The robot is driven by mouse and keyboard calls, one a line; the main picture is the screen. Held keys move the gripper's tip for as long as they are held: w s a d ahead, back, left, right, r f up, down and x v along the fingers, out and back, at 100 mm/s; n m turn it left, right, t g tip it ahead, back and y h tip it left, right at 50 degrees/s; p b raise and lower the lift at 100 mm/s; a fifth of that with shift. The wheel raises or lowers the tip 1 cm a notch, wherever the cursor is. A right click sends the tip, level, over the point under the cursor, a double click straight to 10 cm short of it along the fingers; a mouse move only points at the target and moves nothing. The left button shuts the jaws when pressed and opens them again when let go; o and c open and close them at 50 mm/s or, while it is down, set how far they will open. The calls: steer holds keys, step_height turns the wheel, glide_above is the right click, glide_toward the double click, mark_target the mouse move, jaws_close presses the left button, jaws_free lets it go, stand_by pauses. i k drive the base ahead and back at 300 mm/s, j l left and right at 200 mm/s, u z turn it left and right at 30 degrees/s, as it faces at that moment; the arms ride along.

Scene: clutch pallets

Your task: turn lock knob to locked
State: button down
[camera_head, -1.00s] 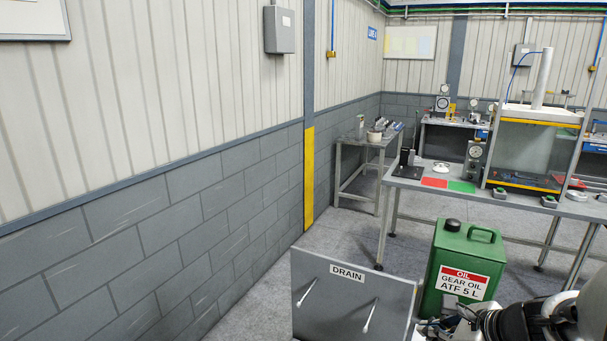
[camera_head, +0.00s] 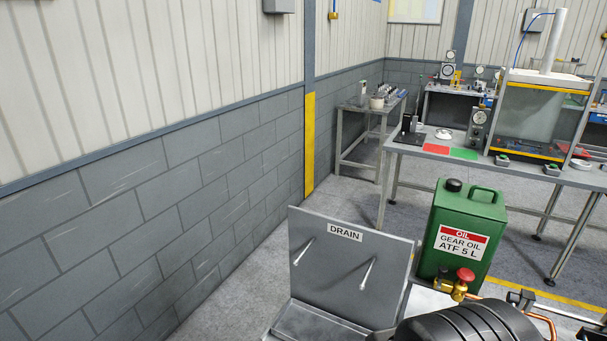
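I cannot make out a part that is clearly the lock knob. A small red knob (camera_head: 465,274) sits on a brass fitting (camera_head: 459,291) in front of the green oil can, near the bottom edge; whether it is the lock knob, I cannot tell. My gripper does not show clearly in this view. A dark ribbed body (camera_head: 470,325) fills the bottom edge below the brass fitting, and most of it is cut off.
A grey DRAIN tray (camera_head: 338,262) with two pegs stands left of the green gear oil can (camera_head: 462,222). Behind them is a workbench (camera_head: 425,152) with red and green mats and a glazed press. A block wall (camera_head: 150,220) runs along the left, with open floor beside it.

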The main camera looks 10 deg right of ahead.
mark_target(443, 271)
steer(key=z, duration=2.7)
steer(key=u, duration=1.55)
steer(key=k+j+z, duration=0.15)
steer(key=z, duration=0.2)
steer(key=k+j+z, duration=0.15)
steer(key=z, duration=0.2)
steer(key=k, duration=0.05)
